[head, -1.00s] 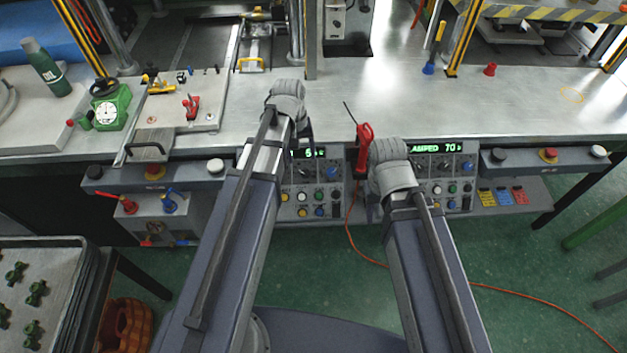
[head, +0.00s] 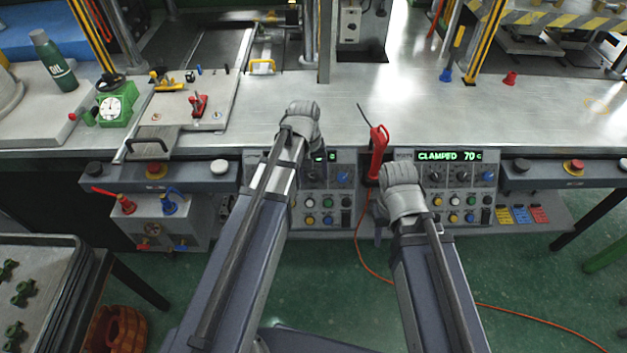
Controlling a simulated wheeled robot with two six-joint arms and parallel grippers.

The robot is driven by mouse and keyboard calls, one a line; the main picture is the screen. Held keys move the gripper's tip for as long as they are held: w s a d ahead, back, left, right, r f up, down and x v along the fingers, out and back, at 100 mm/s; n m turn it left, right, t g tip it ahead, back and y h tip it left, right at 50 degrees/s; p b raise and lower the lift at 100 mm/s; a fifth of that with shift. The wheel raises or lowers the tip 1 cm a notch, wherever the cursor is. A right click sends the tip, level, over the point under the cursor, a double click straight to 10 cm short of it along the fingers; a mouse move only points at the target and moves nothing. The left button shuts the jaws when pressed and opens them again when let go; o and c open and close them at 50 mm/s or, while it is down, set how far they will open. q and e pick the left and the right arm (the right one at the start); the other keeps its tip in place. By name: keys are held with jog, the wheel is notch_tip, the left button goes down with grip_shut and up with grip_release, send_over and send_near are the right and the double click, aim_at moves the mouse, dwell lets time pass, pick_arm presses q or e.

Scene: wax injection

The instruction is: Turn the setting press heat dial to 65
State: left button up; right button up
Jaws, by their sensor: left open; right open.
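The right control panel (head: 446,200) on the bench front has a green display (head: 449,156) reading "CLAMPED 70" and a row of knobs, among them a blue one (head: 488,175). The left control panel (head: 327,203) has a similar display (head: 325,156), mostly hidden by my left arm, and a blue knob (head: 343,175). I cannot tell which knob is the heat dial. My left gripper (head: 303,120) is over the bench edge above the left panel. My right gripper (head: 384,222) is at the left edge of the right panel. Both are open, their fingers largely hidden, and neither visibly grips a knob.
A red-handled tool (head: 377,153) with an orange cable stands between the panels, close to my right gripper. Button boxes with a red button (head: 156,170) flank the panels. The middle bench top is clear.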

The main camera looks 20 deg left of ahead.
pick_arm(q)
jog(key=shift+f, duration=0.1)
grip_shut()
dwell(0.6)
